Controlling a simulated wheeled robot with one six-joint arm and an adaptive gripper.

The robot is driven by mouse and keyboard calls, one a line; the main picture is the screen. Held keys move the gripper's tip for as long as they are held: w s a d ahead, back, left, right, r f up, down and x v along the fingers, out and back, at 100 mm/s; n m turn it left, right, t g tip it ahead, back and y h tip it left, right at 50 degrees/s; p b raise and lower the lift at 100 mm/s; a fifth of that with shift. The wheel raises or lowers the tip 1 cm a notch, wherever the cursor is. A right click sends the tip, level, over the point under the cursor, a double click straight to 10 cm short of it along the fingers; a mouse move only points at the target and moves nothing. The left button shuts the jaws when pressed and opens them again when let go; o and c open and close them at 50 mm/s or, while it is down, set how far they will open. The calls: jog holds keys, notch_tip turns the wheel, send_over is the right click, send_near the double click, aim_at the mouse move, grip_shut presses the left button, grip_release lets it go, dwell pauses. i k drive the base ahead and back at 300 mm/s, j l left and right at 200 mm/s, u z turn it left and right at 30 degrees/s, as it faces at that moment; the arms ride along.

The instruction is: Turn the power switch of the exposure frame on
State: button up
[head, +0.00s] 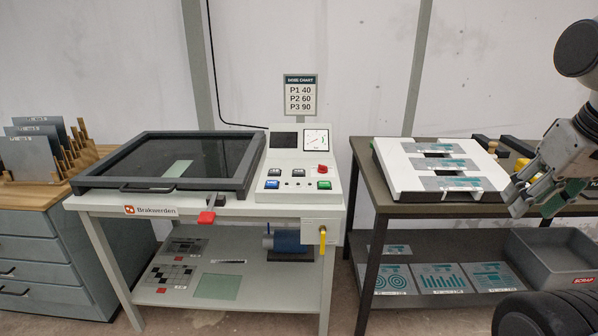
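The exposure frame (82,184) stands at left centre in the head view, its dark glass lid lying closed. My gripper (531,202) is at the right edge, over the right table, well away from the panel. Its fingers look apart, with nothing seen held.
A dark table (378,207) with a white plate rack (389,167) stands at right. A grey scrap bin (545,272) sits below.

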aim_at(323, 169)
jog(key=i+j, duration=0.4)
jog(key=i, duration=0.15)
jog(key=i+j, duration=0.35)
jog(key=i, duration=0.15)
